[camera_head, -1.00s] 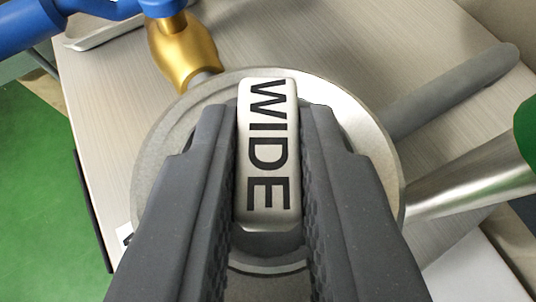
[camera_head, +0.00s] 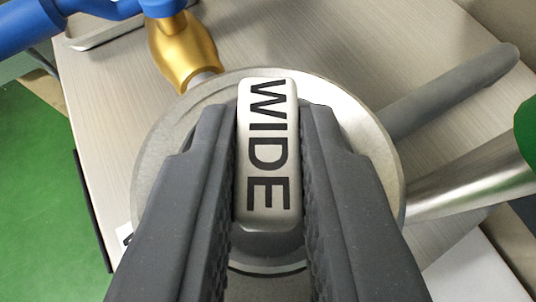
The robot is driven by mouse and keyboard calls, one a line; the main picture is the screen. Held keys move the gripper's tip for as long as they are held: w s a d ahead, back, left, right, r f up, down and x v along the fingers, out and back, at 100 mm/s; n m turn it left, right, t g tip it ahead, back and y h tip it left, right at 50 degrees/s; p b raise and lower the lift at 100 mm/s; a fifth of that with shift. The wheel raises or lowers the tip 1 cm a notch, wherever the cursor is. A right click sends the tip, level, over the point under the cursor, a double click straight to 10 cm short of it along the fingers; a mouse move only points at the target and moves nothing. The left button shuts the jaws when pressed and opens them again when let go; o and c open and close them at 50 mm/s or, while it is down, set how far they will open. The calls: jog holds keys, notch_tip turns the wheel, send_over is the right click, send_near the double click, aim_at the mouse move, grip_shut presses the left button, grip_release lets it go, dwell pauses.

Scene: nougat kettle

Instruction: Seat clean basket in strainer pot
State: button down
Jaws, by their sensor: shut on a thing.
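My gripper (camera_head: 267,180) is shut on a pale metal handle block (camera_head: 268,110) marked "WIDE". The block lies lengthwise between the two dark fingers, its lettering facing the camera. Under it is a round metal pot (camera_head: 160,160) with a broad pale rim, seen from above. The fingers and block cover the middle of the pot. The basket below the handle is hidden, so I cannot tell how deep it sits or whether it touches the pot.
A brass fitting (camera_head: 183,50) with a blue handle (camera_head: 95,8) joins the pot at upper left. A metal pipe (camera_head: 470,180) with a green part (camera_head: 525,128) lies at right. A grey bar (camera_head: 455,90) crosses the pale worktop (camera_head: 320,35). Green floor (camera_head: 40,190) shows at left.

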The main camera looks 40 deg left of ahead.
jog(key=shift+f+b, duration=0.7)
jog(key=shift+b, duration=0.75)
dwell(1.1)
dwell(0.4)
jog(key=c, duration=1)
grip_release()
jog(key=shift+r, duration=0.15)
jog(key=shift+r, duration=0.15)
jog(key=shift+o, duration=0.9)
jog(key=shift+r, duration=0.3)
jog(key=shift+r+p, duration=0.9)
jog(key=shift+r, duration=2.55)
